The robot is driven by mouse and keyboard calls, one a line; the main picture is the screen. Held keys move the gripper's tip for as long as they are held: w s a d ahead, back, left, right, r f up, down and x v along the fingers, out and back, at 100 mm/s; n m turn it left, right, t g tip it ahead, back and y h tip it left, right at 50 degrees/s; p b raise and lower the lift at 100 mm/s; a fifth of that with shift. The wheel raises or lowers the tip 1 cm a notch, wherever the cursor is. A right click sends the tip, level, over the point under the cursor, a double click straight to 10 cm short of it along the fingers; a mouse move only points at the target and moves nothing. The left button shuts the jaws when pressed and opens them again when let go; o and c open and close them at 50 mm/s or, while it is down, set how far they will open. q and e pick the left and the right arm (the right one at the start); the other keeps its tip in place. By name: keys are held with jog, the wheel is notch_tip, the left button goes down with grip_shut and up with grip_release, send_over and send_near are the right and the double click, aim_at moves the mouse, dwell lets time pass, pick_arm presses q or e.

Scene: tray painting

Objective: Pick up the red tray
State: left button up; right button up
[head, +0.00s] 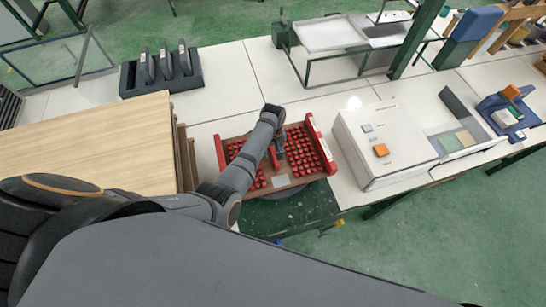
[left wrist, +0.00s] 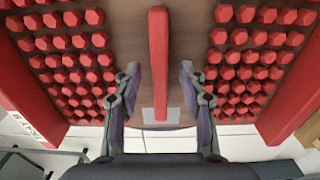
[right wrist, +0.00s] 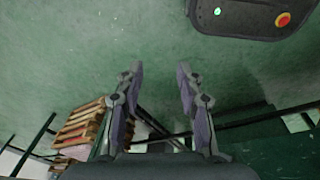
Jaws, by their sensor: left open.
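The red tray (head: 318,146) lies on the white worktop in the middle of the head view, with rows of red pieces on both sides of a red middle bar. In the left wrist view the bar (left wrist: 158,50) runs upright between the fingers, over the tray's brown base (left wrist: 130,30). My left gripper (left wrist: 159,75) is open, one finger on each side of the bar, with gaps to it. In the head view my left arm hides part of the tray. My right gripper (right wrist: 159,72) is open and empty above the green floor, away from the tray.
A wooden board (head: 95,145) stands left of the tray. A white box with an orange button (head: 381,150) is close on the right. A dark rack (head: 160,72) is behind. In the right wrist view, wooden pallets (right wrist: 80,127) stand at the left.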

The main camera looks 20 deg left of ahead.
pick_arm(q)
jog(key=shift+f, duration=0.8)
jog(key=shift+w, duration=0.1)
jog(key=shift+r, duration=0.15)
jog(key=c, duration=0.5)
grip_shut()
pick_arm(e)
jog(key=shift+s+d+f, duration=0.3)
jog(key=shift+s+f, duration=0.45)
jog(key=shift+s, duration=0.2)
